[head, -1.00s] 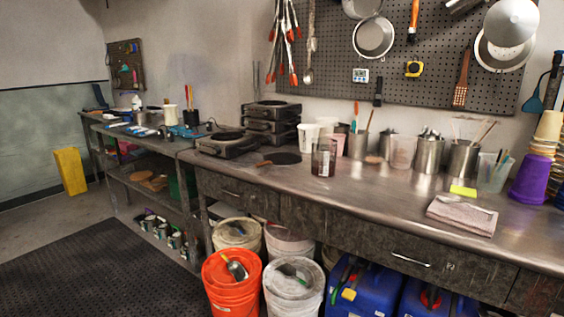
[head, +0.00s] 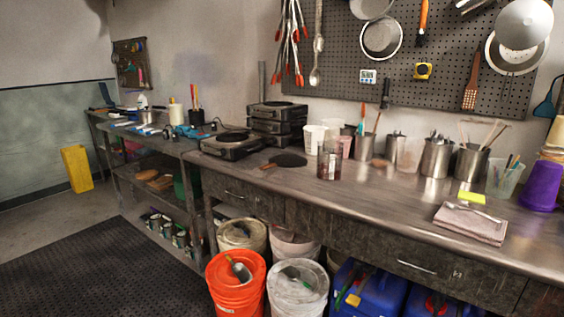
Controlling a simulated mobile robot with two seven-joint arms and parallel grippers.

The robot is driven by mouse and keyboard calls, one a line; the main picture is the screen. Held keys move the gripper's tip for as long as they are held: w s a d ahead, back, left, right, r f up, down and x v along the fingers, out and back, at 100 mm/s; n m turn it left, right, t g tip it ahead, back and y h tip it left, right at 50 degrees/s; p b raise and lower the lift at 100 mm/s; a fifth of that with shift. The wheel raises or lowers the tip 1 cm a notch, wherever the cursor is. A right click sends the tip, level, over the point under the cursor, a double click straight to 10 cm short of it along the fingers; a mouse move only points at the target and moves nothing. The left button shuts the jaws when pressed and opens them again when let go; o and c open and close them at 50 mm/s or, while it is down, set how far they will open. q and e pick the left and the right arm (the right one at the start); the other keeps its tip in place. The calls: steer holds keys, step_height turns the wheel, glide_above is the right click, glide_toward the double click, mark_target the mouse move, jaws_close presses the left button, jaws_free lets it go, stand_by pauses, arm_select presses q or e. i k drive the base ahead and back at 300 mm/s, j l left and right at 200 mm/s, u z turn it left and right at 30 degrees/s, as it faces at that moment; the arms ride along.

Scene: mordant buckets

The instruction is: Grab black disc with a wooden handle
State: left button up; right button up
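The black disc (head: 289,160) lies flat on the metal counter, in front of the stacked hot plates. Its short wooden handle (head: 267,166) points left, toward the counter's front edge. Nothing covers the disc. Neither of my grippers shows in the head view.
A single hot plate (head: 232,146) stands left of the disc, and stacked hot plates (head: 277,123) stand behind it. A clear jar (head: 329,162) stands to the right. Buckets, including an orange one (head: 236,286), stand on the floor below the counter. A dark mat (head: 95,275) covers open floor at left.

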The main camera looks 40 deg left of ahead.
mark_target(284, 161)
steer(key=i+j+u, duration=0.15)
steer(key=i+j, duration=0.15)
steer(key=i, duration=0.15)
steer(key=i+j+u, duration=0.15)
steer(key=i, duration=0.25)
steer(key=i+j+u, duration=0.15)
steer(key=i, duration=0.3)
steer(key=j, duration=0.1)
